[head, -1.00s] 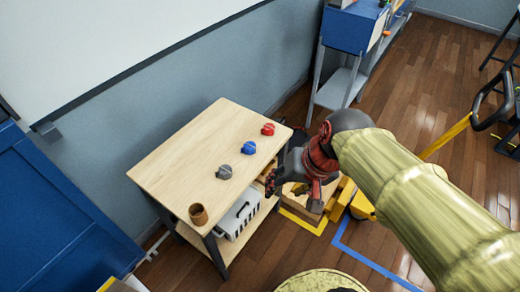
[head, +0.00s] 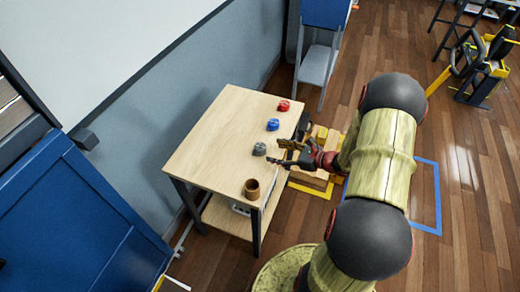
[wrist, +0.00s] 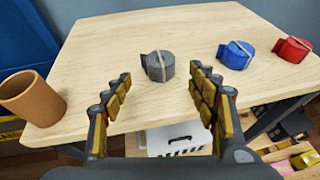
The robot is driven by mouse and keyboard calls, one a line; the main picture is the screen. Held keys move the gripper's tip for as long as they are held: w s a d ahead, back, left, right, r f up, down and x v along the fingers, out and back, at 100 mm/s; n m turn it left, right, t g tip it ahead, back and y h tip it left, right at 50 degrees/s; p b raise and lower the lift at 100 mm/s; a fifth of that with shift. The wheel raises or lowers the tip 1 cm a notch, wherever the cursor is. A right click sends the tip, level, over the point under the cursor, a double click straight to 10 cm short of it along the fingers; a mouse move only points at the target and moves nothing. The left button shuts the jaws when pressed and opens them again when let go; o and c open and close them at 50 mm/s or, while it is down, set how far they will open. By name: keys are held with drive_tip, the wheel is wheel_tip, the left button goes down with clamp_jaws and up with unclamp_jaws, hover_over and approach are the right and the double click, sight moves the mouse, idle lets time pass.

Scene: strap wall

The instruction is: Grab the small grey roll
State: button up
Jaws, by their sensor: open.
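The small grey roll (head: 259,149) lies on the light wooden table top (head: 205,150), near its right edge in the head view. In the wrist view the grey roll (wrist: 159,66), with a pale band across it, sits beyond the fingertips and between them in the picture. My gripper (head: 284,153) is at the table's edge beside the roll. In the wrist view my gripper (wrist: 160,85) is open, with nothing between its padded fingers. It looks apart from the roll.
A blue roll (wrist: 236,54) and a red roll (wrist: 292,49) lie to the right of the grey one in the wrist view. A brown cup (wrist: 33,98) stands at the left. A white crate (wrist: 178,138) is on the shelf below. The table top behind the roll is clear.

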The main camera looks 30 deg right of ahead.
sight(263, 148)
drive_tip(key=b+x, duration=0.2)
drive_tip(key=x, duration=0.5)
drive_tip(key=shift+w+r, duration=0.15)
drive_tip(key=shift+c, duration=0.4)
drive_tip(key=c, duration=1.1)
